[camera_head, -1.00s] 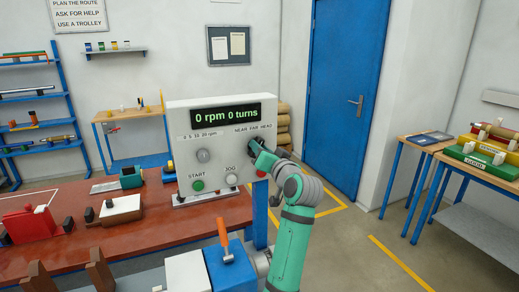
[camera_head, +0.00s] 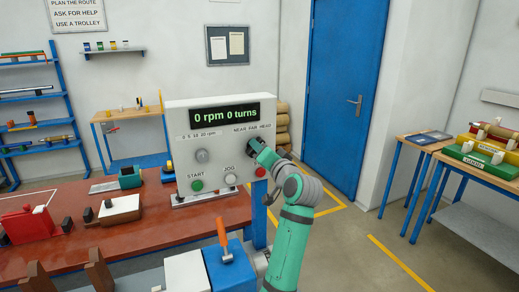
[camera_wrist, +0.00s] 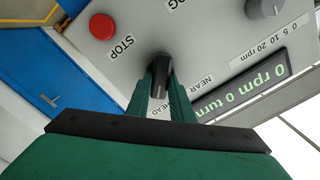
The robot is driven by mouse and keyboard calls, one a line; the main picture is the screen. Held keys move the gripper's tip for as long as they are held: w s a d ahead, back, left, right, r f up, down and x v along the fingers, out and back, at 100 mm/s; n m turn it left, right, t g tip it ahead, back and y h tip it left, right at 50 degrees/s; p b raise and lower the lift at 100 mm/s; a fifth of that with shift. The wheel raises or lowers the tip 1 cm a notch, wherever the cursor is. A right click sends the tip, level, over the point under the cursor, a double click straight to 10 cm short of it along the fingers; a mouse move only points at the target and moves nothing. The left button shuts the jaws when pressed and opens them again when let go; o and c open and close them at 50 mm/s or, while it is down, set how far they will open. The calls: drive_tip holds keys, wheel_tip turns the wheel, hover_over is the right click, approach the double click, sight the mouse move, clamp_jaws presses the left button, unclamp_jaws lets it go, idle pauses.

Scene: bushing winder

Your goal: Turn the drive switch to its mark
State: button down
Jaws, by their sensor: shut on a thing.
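The drive switch (camera_wrist: 158,68) is a black knob on the grey control panel (camera_head: 179,118), under the words NEAR FAR HEAD. In the wrist view it sits between the two green fingers of my gripper (camera_wrist: 160,92), which are shut on it. The display (camera_head: 226,114) reads 0 rpm 0 turns.
The red STOP button (camera_wrist: 102,26) is close to the switch. The panel also has a speed knob (camera_head: 202,156), a green START button (camera_head: 197,185) and a JOG button (camera_head: 230,179). A red-brown bench (camera_head: 150,232) carries several parts.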

drive_tip(key=c, duration=1.6)
unclamp_jaws()
drive_tip(key=shift+f, duration=0.15)
drive_tip(key=shift+o, duration=0.2)
drive_tip(key=shift+s, duration=0.1)
drive_tip(key=v, duration=1)
drive_tip(key=shift+s+d, duration=0.15)
drive_tip(key=shift+s, duration=0.2)
